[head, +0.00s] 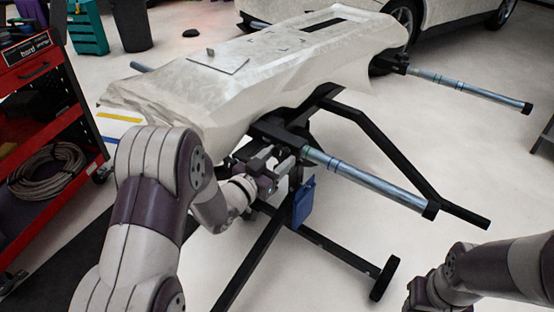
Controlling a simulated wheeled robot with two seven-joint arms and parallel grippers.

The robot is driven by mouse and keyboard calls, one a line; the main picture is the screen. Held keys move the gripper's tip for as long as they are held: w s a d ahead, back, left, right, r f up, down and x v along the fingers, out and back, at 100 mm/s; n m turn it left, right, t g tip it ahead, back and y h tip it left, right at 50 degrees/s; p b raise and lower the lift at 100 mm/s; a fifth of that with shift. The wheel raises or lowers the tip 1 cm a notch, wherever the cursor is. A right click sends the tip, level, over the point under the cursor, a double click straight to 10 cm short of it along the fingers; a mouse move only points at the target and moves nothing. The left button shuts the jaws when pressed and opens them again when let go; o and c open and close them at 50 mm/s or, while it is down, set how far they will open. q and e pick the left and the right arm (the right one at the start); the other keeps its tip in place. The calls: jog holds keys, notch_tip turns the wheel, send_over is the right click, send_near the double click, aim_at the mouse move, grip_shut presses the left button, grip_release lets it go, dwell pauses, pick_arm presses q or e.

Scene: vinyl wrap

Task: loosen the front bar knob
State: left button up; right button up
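The front bar (370,183) is a grey-blue tube with a black end cap. It sticks out to the right from the black stand under a pale, wrapped car panel (250,75). My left gripper (284,158) is at the bar's inner end, close beside the black clamp block (280,128). The knob cannot be made out; the gripper and stand parts crowd that spot.
A second bar (470,90) sticks out at the back right. The black stand legs (335,262) spread over the floor, and a blue item (303,202) hangs below the front bar. A red tool cart (50,130) stands at left. A white car is behind.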

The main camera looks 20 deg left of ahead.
pick_arm(q)
jog(key=c, duration=0.4)
